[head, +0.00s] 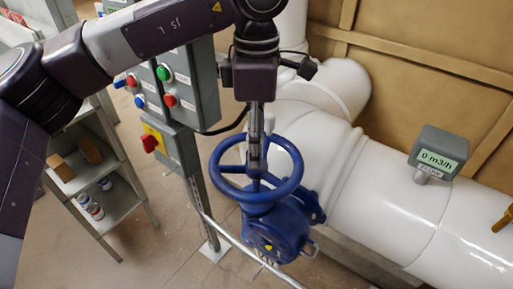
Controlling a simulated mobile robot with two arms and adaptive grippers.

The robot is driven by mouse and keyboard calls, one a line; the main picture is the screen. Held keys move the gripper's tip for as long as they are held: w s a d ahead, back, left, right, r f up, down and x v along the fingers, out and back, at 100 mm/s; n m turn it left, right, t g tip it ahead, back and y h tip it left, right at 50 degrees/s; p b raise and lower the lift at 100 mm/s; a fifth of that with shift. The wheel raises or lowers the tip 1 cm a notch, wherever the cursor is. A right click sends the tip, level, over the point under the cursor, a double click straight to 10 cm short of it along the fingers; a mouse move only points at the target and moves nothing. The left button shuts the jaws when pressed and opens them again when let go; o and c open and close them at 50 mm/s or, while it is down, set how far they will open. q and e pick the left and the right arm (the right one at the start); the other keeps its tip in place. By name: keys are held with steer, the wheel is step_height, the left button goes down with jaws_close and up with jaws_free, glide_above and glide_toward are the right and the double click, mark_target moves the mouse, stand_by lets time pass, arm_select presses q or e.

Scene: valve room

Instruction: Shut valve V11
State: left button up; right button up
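A blue valve with a round handwheel (289,188) sits on the white pipe, its blue body (277,236) below the wheel. My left arm comes in from the left, and my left gripper (257,172) points down at the wheel. Its narrow fingers reach the middle of the wheel, near hub and spokes. I see them edge-on, so I cannot tell whether they are apart or touch the wheel. My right gripper is out of view.
A flow meter (439,152) on the white pipe (385,205) reads 0 m3/h. Grey control boxes (188,85) with coloured buttons and a red knob (149,143) stand left of the wheel. A grey shelf (122,193) is further left. A grey rail (232,241) runs below the valve.

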arm_select(q)
step_height(320, 180, up, 3)
steer(key=shift+f+p, duration=0.15)
steer(key=shift+p, duration=0.5)
steer(key=shift+f, duration=0.1)
